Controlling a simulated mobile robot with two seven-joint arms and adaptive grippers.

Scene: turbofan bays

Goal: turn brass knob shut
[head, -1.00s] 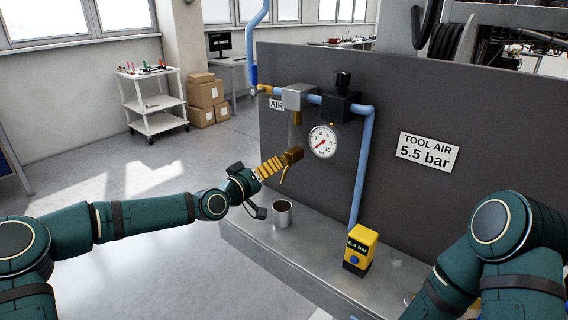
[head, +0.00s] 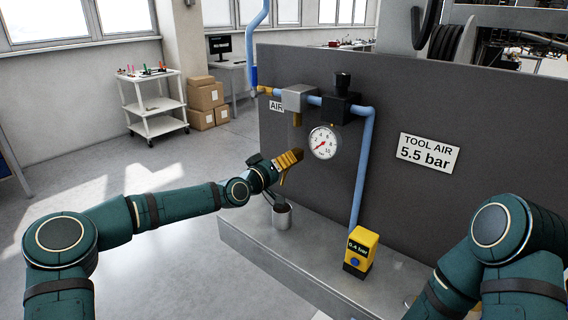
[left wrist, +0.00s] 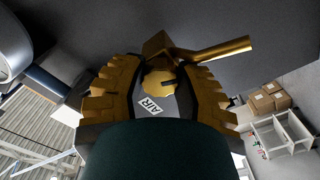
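The brass knob (left wrist: 158,83) shows in the left wrist view as a round brass face with a dark slot. It sits in front of a brass valve body (left wrist: 168,48), from which a brass spout (left wrist: 218,49) runs right. My left gripper (left wrist: 160,94) is open, its ribbed brass-coloured fingers either side of the knob with gaps showing. In the head view my left gripper (head: 281,161) is at the brass valve body (head: 294,155) and hides the knob. My right arm is at the lower right; its gripper is out of view.
A metal cup (head: 282,216) stands on the bench (head: 270,252) below the valve. A round gauge (head: 323,143) is on the grey panel (head: 400,110). A yellow meter (head: 360,252) stands beside a blue pipe (head: 363,170). A "TOOL AIR 5.5 bar" sign (head: 429,153) is farther right.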

